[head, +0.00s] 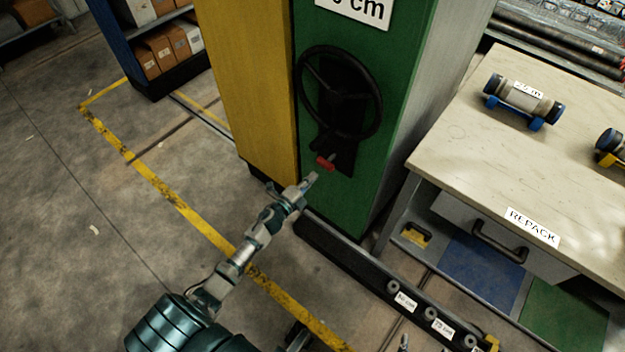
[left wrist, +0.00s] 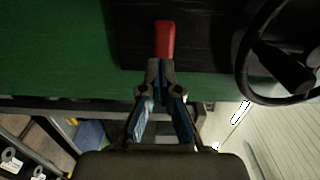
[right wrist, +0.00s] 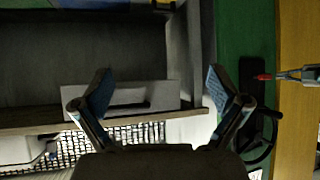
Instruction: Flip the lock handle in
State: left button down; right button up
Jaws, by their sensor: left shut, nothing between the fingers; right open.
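The red lock handle (head: 325,162) sits on a black plate below the black handwheel (head: 340,92) on the green cabinet face (head: 415,60). My left gripper (head: 313,177) is shut and empty, its tips close to the handle in the head view. In the left wrist view the handle (left wrist: 165,38) lies just beyond the closed fingertips (left wrist: 160,75); I cannot tell if they touch. The handle (right wrist: 262,77) and my left gripper (right wrist: 288,76) also show in the right wrist view. My right gripper (right wrist: 160,86) is open with nothing between its fingers.
A yellow cabinet side (head: 245,70) stands left of the green face. A workbench (head: 470,150) marked REPACK stands right, with a blue-ended cylinder (head: 523,100) on it. A dark rail (head: 350,265) with labels runs along the floor in front. Open floor lies left.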

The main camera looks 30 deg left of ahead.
pick_arm(q)
jog(key=s+p, duration=0.1)
jog(key=s, duration=0.9)
jog(key=shift+a, duration=0.25)
pick_arm(e)
jog(key=shift+s+d+f+g+h, duration=0.15)
jog(key=shift+s+d+f+g, duration=0.25)
jog(key=shift+s, duration=0.2)
jog(key=shift+s+d+f+g+h, duration=0.1)
jog(key=shift+s+d+f+g, duration=0.2)
jog(key=shift+s+g, duration=0.25)
jog(key=shift+s+d+f+g+h, duration=0.15)
jog(key=shift+s+d+f+g, duration=0.2)
jog(key=shift+s, duration=0.3)
pick_arm(q)
jog(key=shift+w+a+f, duration=0.1)
jog(key=shift+a, duration=0.15)
pick_arm(e)
jog(key=shift+a, duration=0.3)
